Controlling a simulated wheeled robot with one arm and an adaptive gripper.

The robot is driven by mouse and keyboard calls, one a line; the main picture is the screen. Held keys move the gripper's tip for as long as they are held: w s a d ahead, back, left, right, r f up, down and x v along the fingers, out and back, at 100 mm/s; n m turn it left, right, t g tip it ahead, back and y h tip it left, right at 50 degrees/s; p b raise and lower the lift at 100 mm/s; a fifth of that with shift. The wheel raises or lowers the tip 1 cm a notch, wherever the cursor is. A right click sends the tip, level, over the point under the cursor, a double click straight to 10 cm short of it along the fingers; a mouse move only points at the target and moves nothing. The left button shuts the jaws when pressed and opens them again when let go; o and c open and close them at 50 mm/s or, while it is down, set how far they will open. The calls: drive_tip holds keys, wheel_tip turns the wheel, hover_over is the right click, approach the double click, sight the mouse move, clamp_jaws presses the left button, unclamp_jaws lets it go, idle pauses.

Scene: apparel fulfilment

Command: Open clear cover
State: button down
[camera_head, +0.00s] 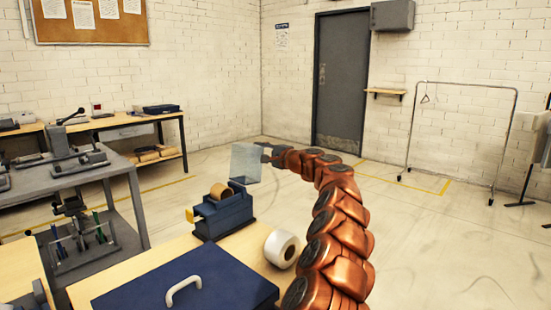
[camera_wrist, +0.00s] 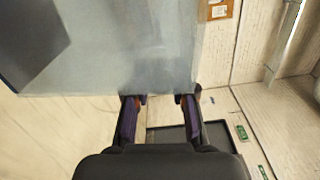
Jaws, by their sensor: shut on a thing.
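The clear cover (camera_head: 246,163) is a translucent pale panel in the middle of the head view. It stands roughly upright at the end of my copper arm, beyond the tape dispenser. In the wrist view the clear cover (camera_wrist: 125,55) fills much of the upper left, its near edge at my fingertips. My gripper (camera_head: 268,153) is at its right side in the head view, small and dark. In the wrist view my gripper (camera_wrist: 160,98) has its two fingers apart and is shut on the cover's edge. The exact finger contact is hard to see.
A blue tape dispenser (camera_head: 222,211), a white tape roll (camera_head: 282,248) and a blue lidded box (camera_head: 186,284) sit on the near wooden table. A grey workbench (camera_head: 75,170) stands left. A garment rack (camera_head: 459,84) stands right. Open floor lies beyond the arm.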

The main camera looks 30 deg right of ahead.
drive_tip(key=shift+a+r+n+b, duration=0.1)
drive_tip(key=shift+a+n+b, duration=0.2)
drive_tip(key=shift+a+n, duration=0.1)
drive_tip(key=shift+s+a+r+n, duration=0.15)
drive_tip(key=shift+a+r+n, duration=0.1)
drive_tip(key=shift+r+n, duration=0.25)
drive_tip(key=c, duration=1)
unclamp_jaws()
drive_tip(key=shift+o, duration=0.2)
drive_tip(key=shift+r, duration=0.1)
drive_tip(key=shift+s+d+r, duration=0.1)
drive_tip(key=shift+s+d, duration=0.2)
drive_tip(key=shift+s, duration=0.3)
drive_tip(key=v, duration=1)
drive_tip(key=shift+s, duration=0.35)
